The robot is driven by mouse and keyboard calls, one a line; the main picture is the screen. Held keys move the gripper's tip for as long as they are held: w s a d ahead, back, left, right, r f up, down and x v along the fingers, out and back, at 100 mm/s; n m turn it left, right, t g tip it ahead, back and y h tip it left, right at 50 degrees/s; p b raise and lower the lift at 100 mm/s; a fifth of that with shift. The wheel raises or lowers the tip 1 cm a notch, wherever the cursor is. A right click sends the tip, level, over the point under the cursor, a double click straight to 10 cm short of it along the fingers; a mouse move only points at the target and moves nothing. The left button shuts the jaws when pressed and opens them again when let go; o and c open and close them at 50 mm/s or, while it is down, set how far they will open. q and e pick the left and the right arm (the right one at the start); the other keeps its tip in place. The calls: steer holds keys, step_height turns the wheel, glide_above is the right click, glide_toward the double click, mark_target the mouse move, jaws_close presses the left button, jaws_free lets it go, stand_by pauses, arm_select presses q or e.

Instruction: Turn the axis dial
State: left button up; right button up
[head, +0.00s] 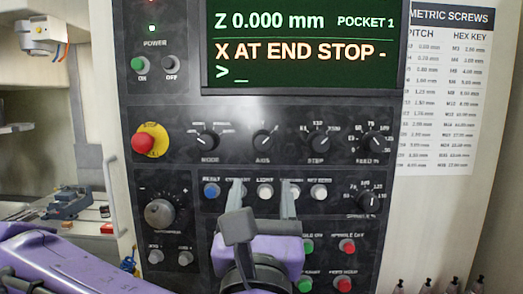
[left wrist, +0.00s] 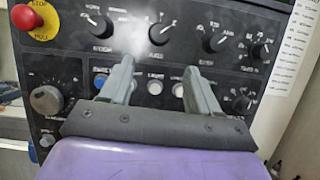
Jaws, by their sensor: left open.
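The axis dial (head: 264,140) is a black knob with a pale pointer line, labelled AXIS, between the mode dial and the step dial on the black panel. It also shows in the left wrist view (left wrist: 161,33), above and beyond my fingertips. The pointer slants up to the right. My left gripper (head: 262,185) is open and empty, its two grey fingers pointing up at the panel below the dial. In the left wrist view the fingers (left wrist: 159,68) stand apart in front of the button row. My right gripper is not in view.
The mode dial (head: 207,140) and step dial (head: 319,142) flank the axis dial closely. A red stop button (head: 146,143) is at the left. A blue reset button (head: 211,191) sits beside my fingers. The screen (head: 300,45) above reads "X AT END STOP -".

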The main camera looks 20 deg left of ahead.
mark_target(263, 146)
arm_select(q)
steer(key=shift+n, duration=0.3)
steer(key=p+x, duration=0.2)
steer(key=x, duration=0.1)
steer(key=r+p+x, duration=0.1)
steer(key=p+x, duration=0.1)
steer(key=x, duration=0.1)
steer(key=p+x, duration=0.2)
steer(key=x, duration=0.1)
steer(key=shift+s+a+r, duration=0.1)
steer(key=shift+s+r, duration=0.05)
steer(key=shift+r, duration=0.1)
steer(key=shift+w+a+r+p, duration=0.1)
steer(key=shift+w+a+p, duration=0.15)
steer(key=shift+w, duration=0.3)
steer(key=shift+w+d, duration=0.1)
steer(key=shift+w, duration=0.05)
